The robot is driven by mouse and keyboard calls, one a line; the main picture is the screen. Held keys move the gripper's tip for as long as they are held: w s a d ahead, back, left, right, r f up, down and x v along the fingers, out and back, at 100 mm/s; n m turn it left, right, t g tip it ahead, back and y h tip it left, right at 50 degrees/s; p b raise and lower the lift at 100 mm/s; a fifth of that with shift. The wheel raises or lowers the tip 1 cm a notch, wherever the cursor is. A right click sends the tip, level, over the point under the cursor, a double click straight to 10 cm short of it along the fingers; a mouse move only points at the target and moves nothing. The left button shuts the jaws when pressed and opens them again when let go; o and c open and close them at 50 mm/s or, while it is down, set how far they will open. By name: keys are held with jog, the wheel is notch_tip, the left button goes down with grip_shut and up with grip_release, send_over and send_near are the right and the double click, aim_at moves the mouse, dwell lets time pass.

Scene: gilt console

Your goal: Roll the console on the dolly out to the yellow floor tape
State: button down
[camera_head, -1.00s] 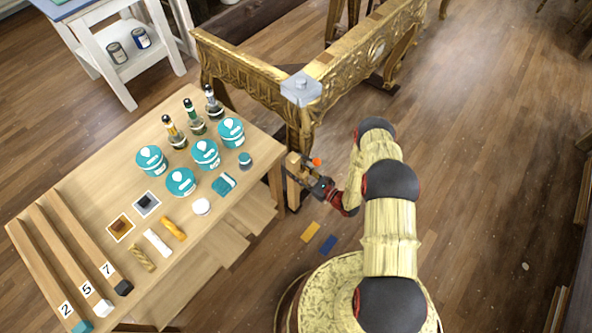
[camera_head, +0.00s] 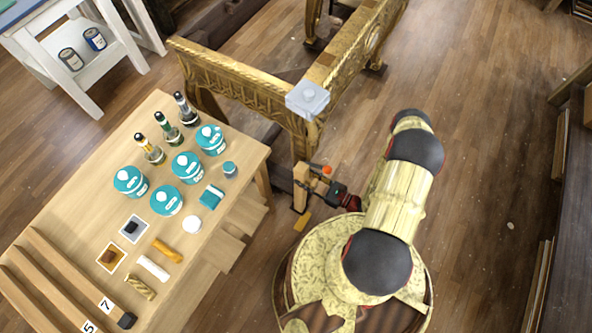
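The gilt console (camera_head: 235,85) has a carved gold frame with a pale grey block (camera_head: 308,98) on its near corner. A light wooden upright handle (camera_head: 301,178) stands at the console's near end. The dolly beneath is mostly hidden. My gripper (camera_head: 308,187) is at this handle, with dark finger parts across it, and looks shut on it; the fingers are small in view.
A wooden worktable (camera_head: 215,255) with teal tubs, bottles and wooden strips stands close on the left. A white stand (camera_head: 85,95) with cans is at the upper left. A dark cabinet (camera_head: 565,230) lines the right edge. Bare floor (camera_head: 480,150) lies between.

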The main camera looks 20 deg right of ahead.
jog(key=shift+v, duration=0.75)
jog(key=shift+f, duration=0.1)
jog(key=shift+w, duration=0.1)
jog(key=c, duration=1.3)
grip_release()
jog(key=shift+v, duration=6)
